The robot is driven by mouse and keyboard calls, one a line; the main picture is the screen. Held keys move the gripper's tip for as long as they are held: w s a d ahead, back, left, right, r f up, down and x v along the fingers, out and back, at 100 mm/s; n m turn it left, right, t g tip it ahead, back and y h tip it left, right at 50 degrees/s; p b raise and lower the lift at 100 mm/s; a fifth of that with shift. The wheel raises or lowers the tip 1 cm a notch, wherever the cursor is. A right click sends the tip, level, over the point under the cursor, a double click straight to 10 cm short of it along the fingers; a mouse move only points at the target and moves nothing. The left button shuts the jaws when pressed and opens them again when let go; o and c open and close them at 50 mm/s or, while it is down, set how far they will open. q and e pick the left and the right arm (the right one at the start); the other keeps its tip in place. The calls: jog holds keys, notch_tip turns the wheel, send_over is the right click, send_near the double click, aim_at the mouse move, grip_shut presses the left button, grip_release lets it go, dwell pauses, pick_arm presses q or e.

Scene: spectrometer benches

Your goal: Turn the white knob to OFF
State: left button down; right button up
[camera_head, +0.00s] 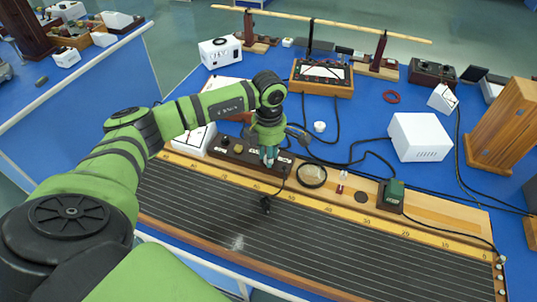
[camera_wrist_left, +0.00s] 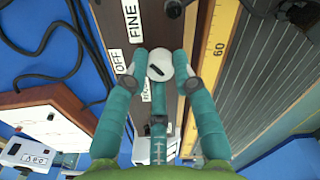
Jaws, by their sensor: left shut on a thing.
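The white knob (camera_wrist_left: 160,64) sits on a dark brown control box (camera_wrist_left: 174,28) in the left wrist view. It has a short black mark on its face. Labels reading FINE (camera_wrist_left: 131,20) and OFF (camera_wrist_left: 118,61) lie to its left; another label below it is partly hidden by a finger. My left gripper (camera_wrist_left: 160,62) is shut on the knob, with one teal fingertip on each side. In the head view my left gripper (camera_head: 268,158) reaches down onto the right part of the box (camera_head: 232,153), and the knob is hidden there. My right gripper is not in view.
A long ruled wooden scale board (camera_head: 180,204) runs in front of the box. A white box (camera_head: 418,137) and a wooden stand (camera_head: 499,125) stand farther right.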

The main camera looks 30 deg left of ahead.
pick_arm(q)
jog(key=n+b, duration=0.2)
jog(key=n, duration=0.8)
jog(key=shift+w+r+b, duration=0.1)
jog(key=shift+b, duration=0.3)
dwell(0.3)
jog(key=c, duration=1)
grip_release()
notch_tip(320, 180, up, 12)
